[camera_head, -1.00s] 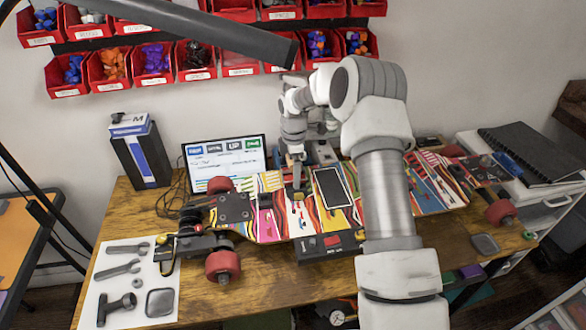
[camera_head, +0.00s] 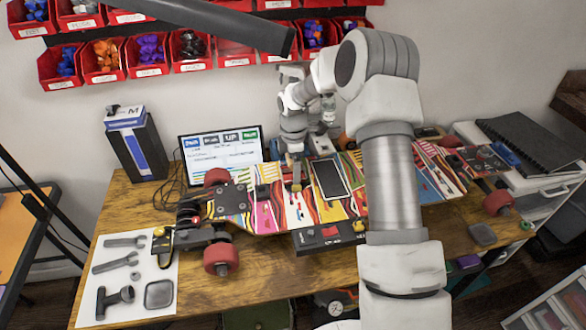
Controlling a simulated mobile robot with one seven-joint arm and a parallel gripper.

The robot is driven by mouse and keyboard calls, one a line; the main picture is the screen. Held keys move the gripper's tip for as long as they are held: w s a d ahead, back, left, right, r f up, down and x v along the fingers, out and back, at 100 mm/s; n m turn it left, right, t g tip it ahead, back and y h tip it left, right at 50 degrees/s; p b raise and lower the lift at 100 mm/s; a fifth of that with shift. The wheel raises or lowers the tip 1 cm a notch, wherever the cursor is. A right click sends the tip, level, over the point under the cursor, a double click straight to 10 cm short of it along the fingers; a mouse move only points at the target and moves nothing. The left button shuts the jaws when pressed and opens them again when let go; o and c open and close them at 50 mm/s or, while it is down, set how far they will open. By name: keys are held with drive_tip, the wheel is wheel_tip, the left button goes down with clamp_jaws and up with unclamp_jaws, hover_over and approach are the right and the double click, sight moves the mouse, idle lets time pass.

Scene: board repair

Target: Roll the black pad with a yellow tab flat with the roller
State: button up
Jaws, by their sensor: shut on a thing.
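My gripper (camera_head: 296,172) points down over the middle of a brightly striped skateboard deck (camera_head: 240,222). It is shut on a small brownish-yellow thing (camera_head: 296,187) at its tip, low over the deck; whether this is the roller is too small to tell. The tip is just left of a black rectangular panel with a white border (camera_head: 330,178). I cannot make out for certain the black pad with a yellow tab; the gripper may hide part of the deck there. Whether the held thing touches the deck is unclear.
A monitor (camera_head: 221,152) and a blue-black box (camera_head: 136,145) stand behind the board. Wrenches (camera_head: 118,262) and a T-shaped tool (camera_head: 114,300) lie on a white sheet at left. A black case (camera_head: 325,238) sits before the deck. Red bins (camera_head: 103,62) hang above.

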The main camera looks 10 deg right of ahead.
drive_tip(key=shift+w+f, duration=0.15)
drive_tip(key=shift+w, duration=2.25)
wheel_tip(320, 180, up, 7)
drive_tip(key=p, duration=0.4)
drive_tip(key=shift+r, duration=0.2)
